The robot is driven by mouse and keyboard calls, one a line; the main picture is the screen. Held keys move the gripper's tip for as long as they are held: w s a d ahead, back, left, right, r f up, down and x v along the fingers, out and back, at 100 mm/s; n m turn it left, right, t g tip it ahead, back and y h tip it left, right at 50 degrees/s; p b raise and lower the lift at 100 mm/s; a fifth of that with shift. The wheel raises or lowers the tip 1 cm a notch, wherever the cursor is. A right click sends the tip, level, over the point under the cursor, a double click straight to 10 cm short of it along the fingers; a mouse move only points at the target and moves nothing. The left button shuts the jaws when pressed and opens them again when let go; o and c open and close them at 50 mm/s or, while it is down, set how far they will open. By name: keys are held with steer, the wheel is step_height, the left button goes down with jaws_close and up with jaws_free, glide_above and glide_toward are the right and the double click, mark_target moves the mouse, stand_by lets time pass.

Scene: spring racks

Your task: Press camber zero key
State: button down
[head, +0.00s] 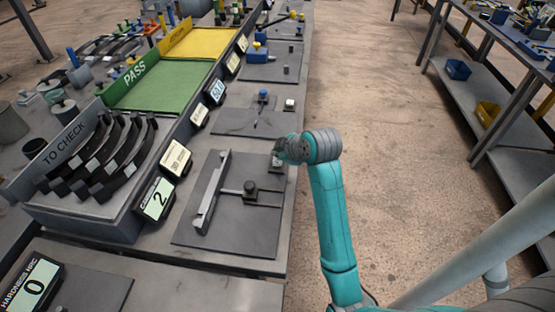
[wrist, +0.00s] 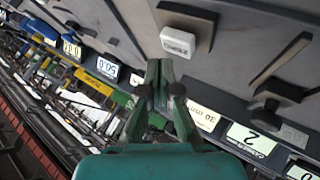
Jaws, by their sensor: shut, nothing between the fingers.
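The camber station has a dark plate (head: 262,222) with a long grey bar and a dark post, beside the camber display (head: 157,198), which reads 2. The display also shows in the wrist view (wrist: 250,140). A pale key (wrist: 178,42) on a dark block lies just beyond my fingertips in the wrist view; its lettering is too small to read. My gripper (head: 279,152) is over the far right corner of the camber plate in the head view and hides that spot. Its fingers (wrist: 160,66) are together and empty. I cannot tell whether they touch the key.
Another plate (head: 240,125) with a blue-topped post and a pale key (head: 289,104) lies farther along the bench. Curved dark pieces fill the TO CHECK rack (head: 45,150) at left. The green PASS tray (head: 165,85) is behind it. The aisle at right is clear.

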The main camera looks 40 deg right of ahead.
mark_target(278, 161)
steer(key=shift+f, duration=0.15)
stand_by(0.7)
steer(key=shift+f, duration=0.25)
steer(key=shift+f, duration=0.55)
stand_by(1.0)
steer(key=shift+r, duration=0.95)
steer(key=shift+r, duration=0.15)
steer(key=shift+r, duration=2.35)
